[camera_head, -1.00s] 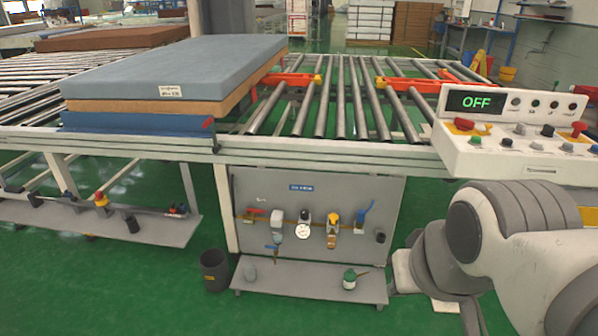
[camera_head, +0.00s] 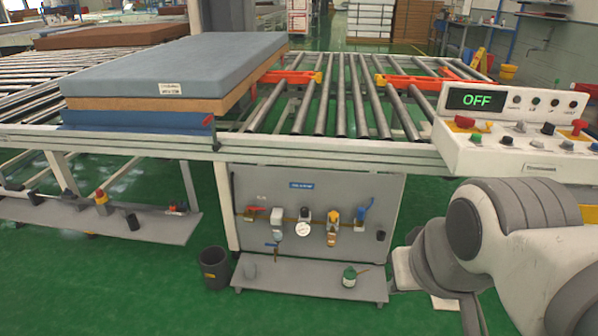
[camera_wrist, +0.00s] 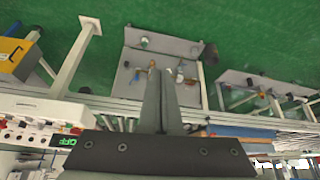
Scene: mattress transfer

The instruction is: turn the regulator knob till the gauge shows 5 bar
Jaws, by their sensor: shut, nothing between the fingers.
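The pneumatic panel (camera_head: 350,190) hangs under the conveyor's front rail in the head view. On it, the round white gauge (camera_head: 303,230) sits below the regulator's dark knob (camera_head: 305,215). The gauge's needle and numbers are too small to read. In the wrist view, the panel (camera_wrist: 140,65) appears upside down beyond my fingers, with its fittings small. My gripper (camera_wrist: 163,72) is shut and empty in the wrist view, apart from the panel. In the head view my arm shows at the right, but the gripper is out of sight.
A blue-and-tan mattress (camera_head: 180,68) lies on the left conveyor. The control box (camera_head: 515,130) reading OFF stands at the right. Green floor lies open in front.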

